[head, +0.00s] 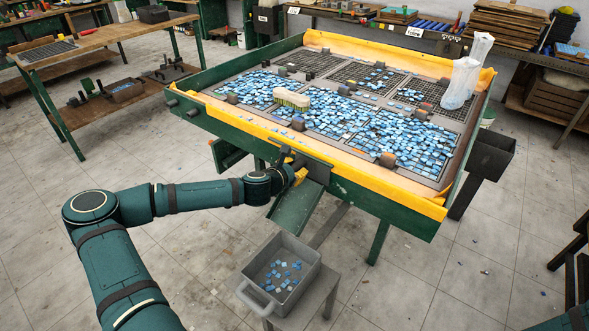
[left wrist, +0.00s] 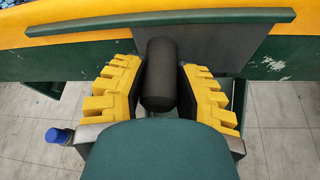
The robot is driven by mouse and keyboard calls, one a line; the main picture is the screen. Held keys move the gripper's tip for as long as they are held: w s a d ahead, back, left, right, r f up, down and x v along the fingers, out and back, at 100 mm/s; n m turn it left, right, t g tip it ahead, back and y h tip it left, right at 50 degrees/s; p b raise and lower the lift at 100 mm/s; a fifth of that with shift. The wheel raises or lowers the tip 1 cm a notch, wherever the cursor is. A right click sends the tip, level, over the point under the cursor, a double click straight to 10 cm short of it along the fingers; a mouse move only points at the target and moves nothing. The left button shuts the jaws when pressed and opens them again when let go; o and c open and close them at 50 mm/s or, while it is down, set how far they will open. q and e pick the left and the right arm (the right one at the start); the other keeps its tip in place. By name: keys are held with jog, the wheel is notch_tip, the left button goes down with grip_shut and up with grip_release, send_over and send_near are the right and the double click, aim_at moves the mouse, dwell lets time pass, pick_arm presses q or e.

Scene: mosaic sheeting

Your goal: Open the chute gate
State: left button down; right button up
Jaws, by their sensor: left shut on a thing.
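The table's front edge has a chute gate, a grey plate (left wrist: 222,45) with a dark cylindrical handle (left wrist: 160,80). In the head view, the gate (head: 316,170) sits at the top of the sloping green chute (head: 296,207). My left gripper (head: 299,176) is at the gate. In the left wrist view, its yellow stepped fingers (left wrist: 160,92) are on both sides of the handle, shut on it. The gate plate stands across the edge; how far it is raised I cannot tell. My right gripper is not in view.
A grey tub (head: 252,297) holding several blue tiles stands on a small stool (head: 327,284) below the chute. The sorting table (head: 408,226) carries many blue tiles, a brush (head: 291,99) and clear bags (head: 463,82). A workbench (head: 100,38) stands at the left. The floor at right front is mostly clear.

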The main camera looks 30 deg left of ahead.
pick_arm(q)
jog(key=shift+a, duration=0.15)
jog(key=a+p, duration=0.2)
jog(key=a, duration=0.5)
jog(key=shift+w+a, duration=0.3)
jog(key=shift+a, duration=0.1)
jog(key=c, duration=0.6)
grip_release()
jog(key=shift+c, duration=0.2)
jog(key=v, duration=1.2)
